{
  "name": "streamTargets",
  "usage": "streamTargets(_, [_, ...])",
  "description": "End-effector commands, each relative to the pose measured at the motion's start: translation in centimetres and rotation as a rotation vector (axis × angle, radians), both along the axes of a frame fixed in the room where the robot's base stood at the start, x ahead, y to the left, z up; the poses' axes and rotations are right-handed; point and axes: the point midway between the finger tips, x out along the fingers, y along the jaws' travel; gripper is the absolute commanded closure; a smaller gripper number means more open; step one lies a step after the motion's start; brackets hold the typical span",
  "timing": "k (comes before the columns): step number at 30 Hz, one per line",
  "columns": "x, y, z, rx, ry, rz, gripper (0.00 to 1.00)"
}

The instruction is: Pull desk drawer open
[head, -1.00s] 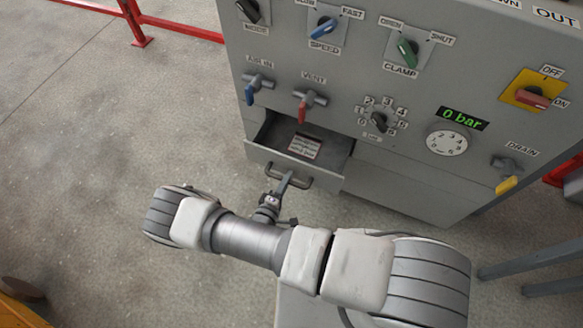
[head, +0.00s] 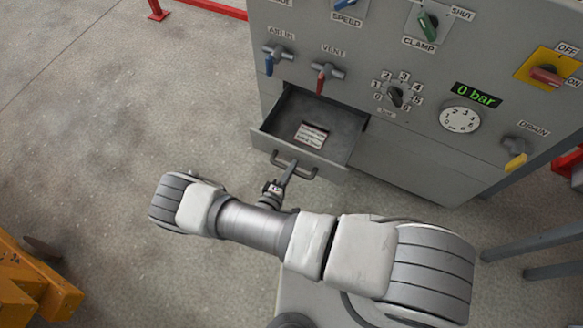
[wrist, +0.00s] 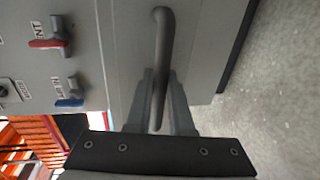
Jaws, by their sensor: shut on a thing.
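The desk drawer (head: 340,127) sticks well out of the grey cabinet in the head view, and its inside shows. A small printed card (head: 312,135) lies on its floor. The drawer's dark bar handle (head: 302,172) is on its front face. My gripper (head: 287,172) is at the left part of the handle. In the wrist view, my gripper (wrist: 160,100) has a finger on each side of the handle (wrist: 162,50) and is shut on it.
The grey cabinet (head: 420,165) carries a blue AIR IN lever (head: 269,64), a red VENT lever (head: 321,78) and a dial (head: 396,95) above the drawer. An orange frame (head: 40,290) stands at lower left. The floor left of the drawer is clear.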

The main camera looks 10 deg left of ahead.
Motion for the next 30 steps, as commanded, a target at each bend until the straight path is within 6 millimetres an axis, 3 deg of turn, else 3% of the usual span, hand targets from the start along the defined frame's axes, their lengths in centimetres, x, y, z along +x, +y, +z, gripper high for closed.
streamTargets(11, [0.02,0.04,0.03,0.001,-0.001,0.001,1.0])
streamTargets(12, [0.02,0.04,0.03,0.001,-0.001,0.001,0.73])
streamTargets(16, [0.02,0.05,0.02,0.001,0.0,0.001,0.51])
streamTargets(30, [0.03,0.31,0.07,0.001,0.0,-0.001,0.51])
